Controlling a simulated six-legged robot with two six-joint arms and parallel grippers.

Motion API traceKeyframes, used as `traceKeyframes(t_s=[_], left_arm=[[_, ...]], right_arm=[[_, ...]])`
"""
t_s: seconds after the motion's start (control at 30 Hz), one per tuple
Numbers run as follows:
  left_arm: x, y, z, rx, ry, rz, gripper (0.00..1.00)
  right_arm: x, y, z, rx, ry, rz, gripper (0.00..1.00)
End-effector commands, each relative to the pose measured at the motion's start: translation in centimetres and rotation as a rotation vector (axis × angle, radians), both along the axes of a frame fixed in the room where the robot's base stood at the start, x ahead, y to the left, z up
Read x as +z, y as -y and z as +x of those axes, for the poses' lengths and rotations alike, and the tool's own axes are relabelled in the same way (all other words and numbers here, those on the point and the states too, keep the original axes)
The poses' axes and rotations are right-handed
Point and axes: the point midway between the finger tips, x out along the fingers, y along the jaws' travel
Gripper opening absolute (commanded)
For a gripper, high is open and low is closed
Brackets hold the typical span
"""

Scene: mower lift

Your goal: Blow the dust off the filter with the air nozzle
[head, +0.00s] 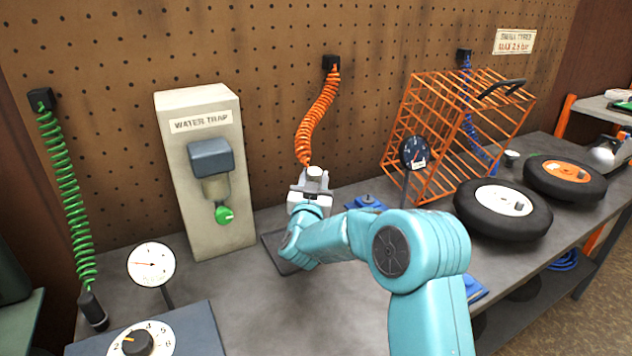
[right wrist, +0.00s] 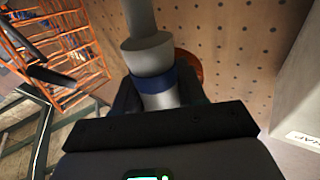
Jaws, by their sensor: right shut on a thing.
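My right gripper (head: 309,195) is shut on the air nozzle (head: 315,173), a pale grey cylinder hanging under the orange coiled hose (head: 318,115). In the right wrist view, the dark fingers of the gripper (right wrist: 160,98) close around the nozzle (right wrist: 148,58) just at its blue band. The nozzle is above the bench, near the back board. A dark flat tray or mat (head: 276,252) lies on the bench beneath, partly covered by my right arm. I cannot make out the filter for sure; my arm may hide it. My left gripper is not in view.
The water trap block (head: 197,245) stands left of the gripper. An orange wire cage (head: 431,118), a dark gauge (head: 413,152) and two wheels (head: 503,229) are to the right. A green coiled hose (head: 68,195) hangs far left.

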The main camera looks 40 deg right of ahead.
Motion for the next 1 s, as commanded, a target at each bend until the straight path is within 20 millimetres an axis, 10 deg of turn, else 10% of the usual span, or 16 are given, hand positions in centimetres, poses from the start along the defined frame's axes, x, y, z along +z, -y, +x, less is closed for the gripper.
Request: traceKeyframes(t_s=[1.0], left_arm=[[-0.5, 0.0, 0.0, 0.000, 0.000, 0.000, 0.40]], right_arm=[[0.0, -2.0, 0.6, 0.000, 0.001, -0.001, 0.01]])
